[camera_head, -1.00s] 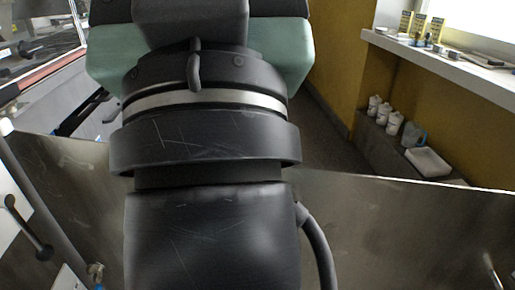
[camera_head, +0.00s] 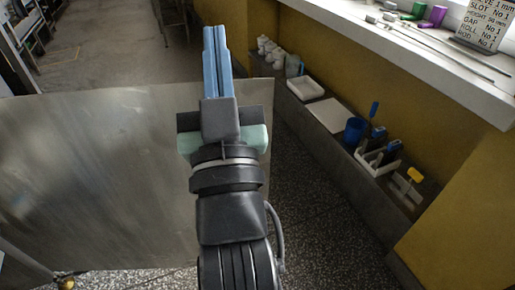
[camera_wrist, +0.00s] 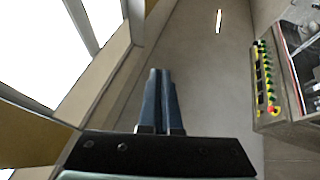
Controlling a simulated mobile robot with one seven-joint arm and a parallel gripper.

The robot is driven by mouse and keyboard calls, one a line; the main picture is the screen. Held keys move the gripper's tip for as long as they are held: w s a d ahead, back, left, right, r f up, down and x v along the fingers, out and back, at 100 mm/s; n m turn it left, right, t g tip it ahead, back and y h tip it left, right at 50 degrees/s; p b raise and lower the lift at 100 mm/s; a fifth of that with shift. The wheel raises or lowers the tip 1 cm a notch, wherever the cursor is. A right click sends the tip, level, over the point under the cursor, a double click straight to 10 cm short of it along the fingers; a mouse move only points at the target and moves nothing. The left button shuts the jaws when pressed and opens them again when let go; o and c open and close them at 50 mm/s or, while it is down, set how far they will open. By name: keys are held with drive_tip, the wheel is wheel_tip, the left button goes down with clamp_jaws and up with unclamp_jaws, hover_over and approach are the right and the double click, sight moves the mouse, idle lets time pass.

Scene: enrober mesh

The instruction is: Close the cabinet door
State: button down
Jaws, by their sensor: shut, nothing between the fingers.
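The cabinet door (camera_head: 110,170) is a large plain grey metal panel, standing open across the left and middle of the head view. My arm overlaps its right part, near its free right edge. My gripper (camera_head: 214,34) has slim blue fingers pressed together and empty, pointing away past the door's top edge. Whether my arm touches the door cannot be told.
A low ledge (camera_head: 340,150) along the yellow wall at right holds white jars, a tray (camera_head: 305,88) and a blue cup (camera_head: 354,130). A windowsill (camera_head: 400,45) juts out above. Speckled floor is clear between door and ledge. The wrist view shows a button panel (camera_wrist: 268,85) at right.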

drive_tip(key=s+d+f+m+g+h+p, duration=0.1)
drive_tip(key=s+f+g+p, duration=0.25)
drive_tip(key=f, duration=1.15)
drive_tip(key=s+f+g+p, duration=0.2)
drive_tip(key=s+f+g, duration=0.15)
drive_tip(key=f, duration=1.15)
drive_tip(key=w+t+b, duration=0.1)
drive_tip(key=w, duration=1.2)
drive_tip(key=shift+d+r, duration=0.15)
drive_tip(key=shift+r, duration=0.1)
